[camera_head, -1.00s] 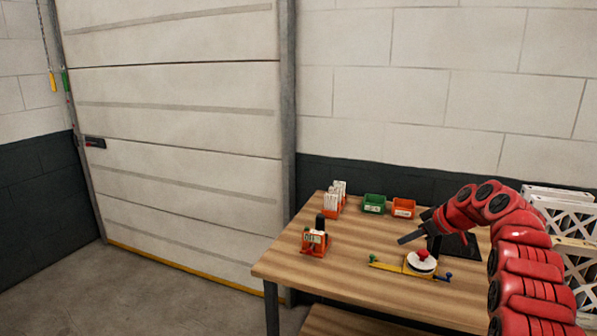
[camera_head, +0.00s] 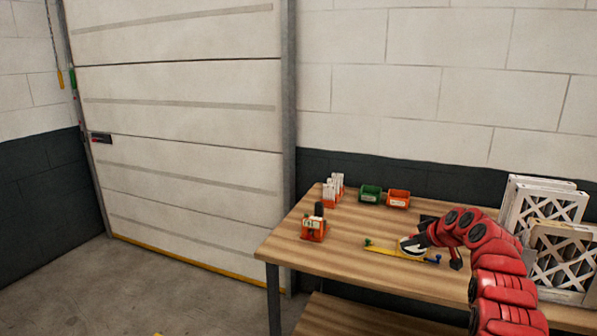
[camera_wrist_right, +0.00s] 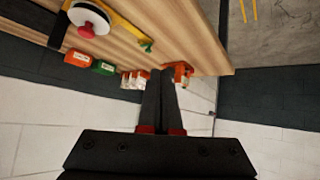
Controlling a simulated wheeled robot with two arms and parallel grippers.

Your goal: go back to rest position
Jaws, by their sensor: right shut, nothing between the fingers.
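My right gripper (camera_head: 409,243) is above the table, in front of the white disc, and looks foreshortened and dark in the head view. In the right wrist view, the two black fingers of my right gripper (camera_wrist_right: 161,74) are together with nothing between them. The red right arm (camera_head: 497,262) bends in from the lower right. My left gripper is in neither view.
On the wooden table (camera_head: 345,265) are a yellow bar tool (camera_head: 383,249) with a white disc (camera_wrist_right: 90,17), an orange device (camera_head: 313,230), white boxes in an orange holder (camera_head: 331,196), a green bin (camera_head: 370,195) and an orange bin (camera_head: 398,199). Framed filters (camera_head: 555,235) stand right.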

